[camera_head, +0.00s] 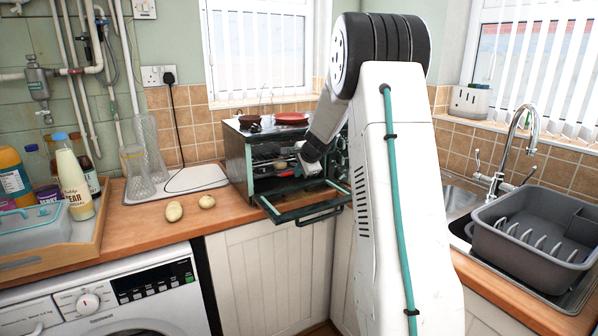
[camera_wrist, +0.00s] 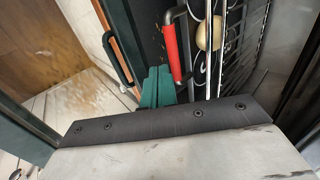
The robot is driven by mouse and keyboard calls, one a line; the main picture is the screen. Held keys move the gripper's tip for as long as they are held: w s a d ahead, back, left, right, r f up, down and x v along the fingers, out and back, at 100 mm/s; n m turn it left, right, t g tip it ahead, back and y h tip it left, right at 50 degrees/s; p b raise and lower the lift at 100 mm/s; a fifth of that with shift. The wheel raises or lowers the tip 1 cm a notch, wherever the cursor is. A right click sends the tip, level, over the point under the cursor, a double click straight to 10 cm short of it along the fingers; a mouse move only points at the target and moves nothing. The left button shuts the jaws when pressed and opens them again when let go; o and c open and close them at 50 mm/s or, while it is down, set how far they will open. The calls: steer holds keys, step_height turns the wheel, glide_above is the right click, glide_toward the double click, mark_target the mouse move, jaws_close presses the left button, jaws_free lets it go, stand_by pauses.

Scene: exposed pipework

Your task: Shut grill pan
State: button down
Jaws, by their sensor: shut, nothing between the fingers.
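The grill pan (camera_wrist: 211,60) is in the countertop oven (camera_head: 238,150), whose door (camera_head: 297,203) is folded down open. In the wrist view the pan shows as a wire rack with round food on it and a red handle (camera_wrist: 171,48) at its front. In the head view a small red part (camera_head: 280,164) shows inside the oven. My gripper (camera_wrist: 157,84) is shut and empty, its teal fingers close beside the red handle; I cannot tell whether they touch.
Red and dark dishes (camera_head: 290,119) sit on top of the oven. The door's black handle (camera_wrist: 117,58) is at the left in the wrist view. Two potatoes (camera_head: 174,211) lie on the counter left of the oven. A grey dish rack (camera_head: 535,232) stands by the sink at right.

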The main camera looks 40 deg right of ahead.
steer(key=v, duration=1.1)
steer(key=shift+s+a+f, duration=0.15)
steer(key=shift+s+a, duration=0.25)
steer(key=shift+s, duration=0.1)
